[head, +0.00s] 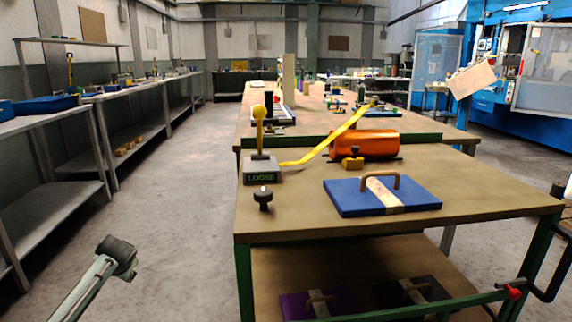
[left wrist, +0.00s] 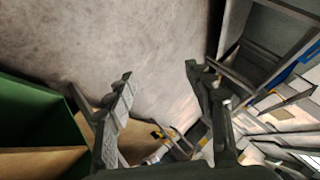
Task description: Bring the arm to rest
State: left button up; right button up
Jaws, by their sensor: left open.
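My left gripper (left wrist: 160,78) is open in the left wrist view, with its two fingers apart. I see nothing between the fingers; the grey floor (left wrist: 150,40) shows beyond them. In the head view, a pale link with a dark end, part of my left arm, is at the lower left over the floor. It is left of the workbench (head: 300,225) and clear of it; I cannot make out the fingers there. My right gripper is in neither view.
On the workbench are a blue plate with a handle (head: 340,198), an orange roll (head: 365,144), a yellow strip (head: 325,150), a black knob (head: 263,197) and a yellow-knobbed block marked LOOSE (head: 262,169). Shelving (head: 140,140) stands at left. The floor between is clear.

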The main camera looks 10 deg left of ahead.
pick_arm(q)
jog(key=s+d+f+m+g+h, duration=0.1)
jog(key=s+d+f+m+h, duration=0.15)
jog(key=s+d+f, duration=1.2)
jog(key=s+d+f+g+h, duration=0.1)
jog(key=s+d+f, duration=0.2)
jog(key=s+d, duration=0.3)
jog(key=s+d+f+n+g+h, duration=0.1)
jog(key=s+d+f+h, duration=0.1)
jog(key=s+d, duration=0.5)
jog(key=s+f, duration=0.1)
jog(key=s, duration=0.2)
jog(key=shift+s+d+p, duration=0.15)
jog(key=shift+s+p, duration=0.05)
jog(key=shift+p, duration=0.1)
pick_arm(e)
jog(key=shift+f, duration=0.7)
pick_arm(q)
jog(key=shift+h, duration=0.25)
